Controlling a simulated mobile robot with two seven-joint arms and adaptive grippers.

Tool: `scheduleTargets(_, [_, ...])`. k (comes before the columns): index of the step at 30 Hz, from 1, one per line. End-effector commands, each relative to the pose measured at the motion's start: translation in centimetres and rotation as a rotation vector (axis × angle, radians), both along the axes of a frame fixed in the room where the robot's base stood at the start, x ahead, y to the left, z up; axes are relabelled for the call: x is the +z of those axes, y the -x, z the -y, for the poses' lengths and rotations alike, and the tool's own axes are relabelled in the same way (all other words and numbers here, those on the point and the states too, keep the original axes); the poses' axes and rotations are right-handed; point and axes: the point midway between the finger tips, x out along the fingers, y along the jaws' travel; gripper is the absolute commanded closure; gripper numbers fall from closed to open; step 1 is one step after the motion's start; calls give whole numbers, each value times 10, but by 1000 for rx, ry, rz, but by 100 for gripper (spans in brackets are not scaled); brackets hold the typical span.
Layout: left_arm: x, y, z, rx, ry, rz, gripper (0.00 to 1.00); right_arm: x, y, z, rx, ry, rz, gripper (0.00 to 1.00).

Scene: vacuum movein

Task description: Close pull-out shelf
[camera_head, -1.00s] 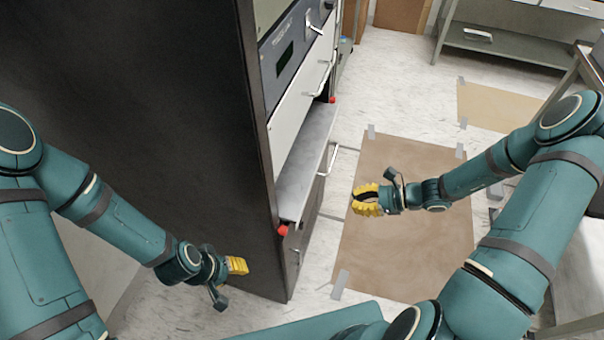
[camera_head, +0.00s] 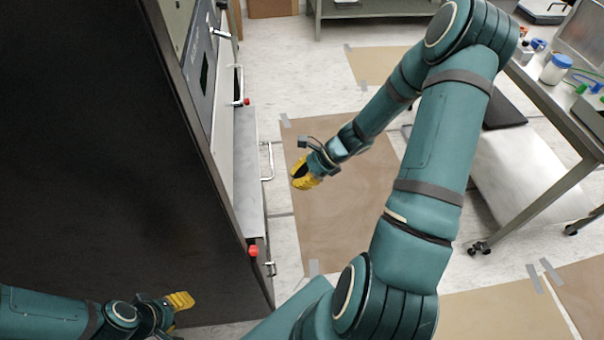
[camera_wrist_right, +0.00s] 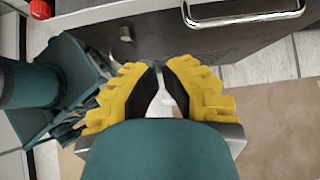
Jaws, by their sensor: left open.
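The pull-out shelf (camera_head: 247,175) is a grey slab sticking out of the tall dark cabinet, with a red knob (camera_head: 253,251) at its near end and another red knob (camera_head: 245,101) at its far end. My right gripper (camera_head: 297,178) is to the right of the shelf, apart from it. In the right wrist view its yellow fingertips (camera_wrist_right: 161,65) are close together with a narrow gap, holding nothing visible; whether it counts as open is unclear. My left gripper (camera_head: 186,300) is open and empty beside the cabinet's dark side panel, at the lower left.
The cabinet's side panel (camera_head: 90,150) fills the left. A metal handle (camera_head: 268,161) juts out beyond the shelf; a handle also shows in the right wrist view (camera_wrist_right: 245,18). Brown paper (camera_head: 345,215) is taped on the floor. A bench (camera_head: 560,110) with bottles stands at the right.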

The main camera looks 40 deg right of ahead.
Motion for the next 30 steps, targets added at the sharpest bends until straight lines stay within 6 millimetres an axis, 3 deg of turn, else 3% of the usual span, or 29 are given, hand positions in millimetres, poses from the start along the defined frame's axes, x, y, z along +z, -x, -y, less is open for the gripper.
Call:
scheduleTargets(8, [-17, -3, -1, 2, -2, 7, 56, -41, -20, -34, 1, -4, -1, 100])
scheduleTargets(16, [-20, -4, -1, 3, -2, 9, 56, -37, -37, -61, 1, 0, 2, 100])
scheduleTargets(30, [-21, -4, -1, 3, -2, 10, 56, -36, -41, -66, 1, 0, 1, 100])
